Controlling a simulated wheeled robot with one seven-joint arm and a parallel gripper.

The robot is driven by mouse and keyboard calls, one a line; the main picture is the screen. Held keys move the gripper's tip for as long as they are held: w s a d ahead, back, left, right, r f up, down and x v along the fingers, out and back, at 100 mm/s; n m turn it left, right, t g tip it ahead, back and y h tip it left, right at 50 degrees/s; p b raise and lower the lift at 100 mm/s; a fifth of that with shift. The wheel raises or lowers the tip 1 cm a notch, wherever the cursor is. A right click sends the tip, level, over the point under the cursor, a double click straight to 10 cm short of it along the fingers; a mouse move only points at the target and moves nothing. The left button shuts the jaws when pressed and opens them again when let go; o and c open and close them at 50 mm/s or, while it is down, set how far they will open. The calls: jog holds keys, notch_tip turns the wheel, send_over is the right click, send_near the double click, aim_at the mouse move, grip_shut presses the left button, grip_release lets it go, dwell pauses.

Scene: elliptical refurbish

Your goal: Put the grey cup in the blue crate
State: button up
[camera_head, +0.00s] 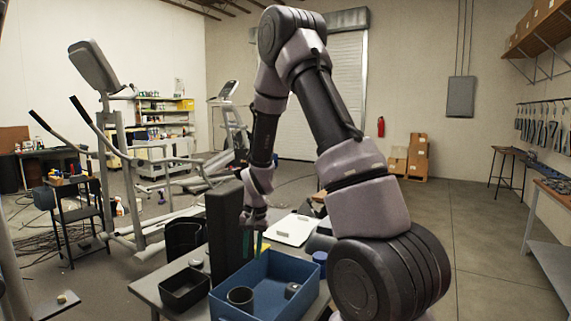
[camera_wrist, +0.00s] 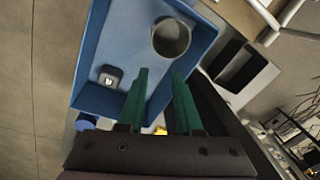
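The grey cup (camera_head: 240,297) stands inside the blue crate (camera_head: 296,306), near its left corner in the head view. In the wrist view the cup (camera_wrist: 171,37) shows its open top and sits close to one side of the crate (camera_wrist: 88,50). My gripper (camera_head: 253,242), with green fingers, is above the back edge of the crate. In the wrist view my gripper (camera_wrist: 160,73) has its fingers apart with nothing between them, and the cup lies beyond the fingertips, apart from them.
A small dark block (camera_head: 292,289) also lies in the crate. A black tray (camera_head: 185,289) stands left of the crate, a tall dark box (camera_head: 224,230) behind it. A blue round thing (camera_head: 320,257) and a white flat item (camera_head: 291,229) are on the table behind and right.

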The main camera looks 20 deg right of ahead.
jog(key=s+d+r+t+y, duration=0.1)
jog(key=s+r, duration=0.2)
jog(key=r, duration=0.8)
jog(key=s+r+t, duration=0.2)
jog(key=s+r, duration=0.2)
jog(key=r, duration=0.7)
jog(key=s+d+r+n+t, duration=0.1)
jog(key=s+r+t, duration=0.2)
jog(key=s+r, duration=0.8)
jog(key=s, duration=0.4)
jog(key=shift+s+d+r+n, duration=0.15)
jog(key=shift+d+r+n, duration=0.15)
jog(key=shift+n, duration=0.1)
